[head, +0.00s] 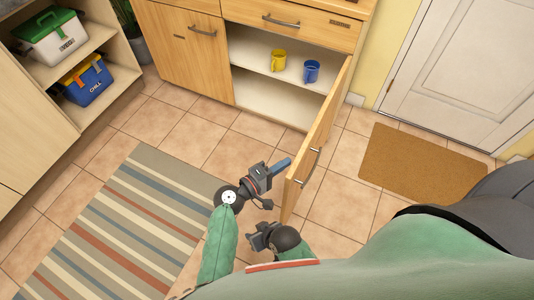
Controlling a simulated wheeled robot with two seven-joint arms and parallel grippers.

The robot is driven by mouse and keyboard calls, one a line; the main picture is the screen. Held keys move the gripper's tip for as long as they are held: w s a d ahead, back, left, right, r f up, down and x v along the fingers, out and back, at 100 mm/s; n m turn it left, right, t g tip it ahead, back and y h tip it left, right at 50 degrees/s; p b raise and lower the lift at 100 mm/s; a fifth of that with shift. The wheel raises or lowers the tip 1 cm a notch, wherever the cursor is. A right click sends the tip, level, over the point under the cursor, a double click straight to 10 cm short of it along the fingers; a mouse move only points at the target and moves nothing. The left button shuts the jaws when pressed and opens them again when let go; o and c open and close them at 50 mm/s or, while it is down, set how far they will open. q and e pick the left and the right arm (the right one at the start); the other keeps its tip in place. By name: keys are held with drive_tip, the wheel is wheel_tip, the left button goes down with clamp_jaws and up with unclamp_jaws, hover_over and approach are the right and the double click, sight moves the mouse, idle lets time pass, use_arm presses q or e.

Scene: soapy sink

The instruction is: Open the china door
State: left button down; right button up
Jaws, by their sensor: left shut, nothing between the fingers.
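The china door (325,121) is a light wood cabinet door, hinged at the right of the lower cabinet, and it stands swung wide open toward me. Its bar handle (309,166) is on the outer face, to the right. My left gripper (283,164) is shut and empty, on the inner side of the door close to its free edge; I cannot tell if it touches. My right gripper (257,239) is lower, below the door's near end, clear of the handle; its fingers are too small and dark to read. A yellow mug (278,60) and a blue mug (311,71) stand inside on the shelf.
A closed door (187,45) and a drawer (290,22) adjoin the opening. A striped rug (120,225) lies left, a brown mat (415,165) right. Shelves at left hold a green-lidded box (50,40) and a blue cooler (87,84).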

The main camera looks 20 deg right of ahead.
use_arm(q)
drive_tip(key=shift+s+d, duration=1.3)
drive_tip(key=shift+s, duration=0.15)
use_arm(e)
drive_tip(key=shift+r, duration=0.1)
use_arm(q)
drive_tip(key=shift+w, duration=0.15)
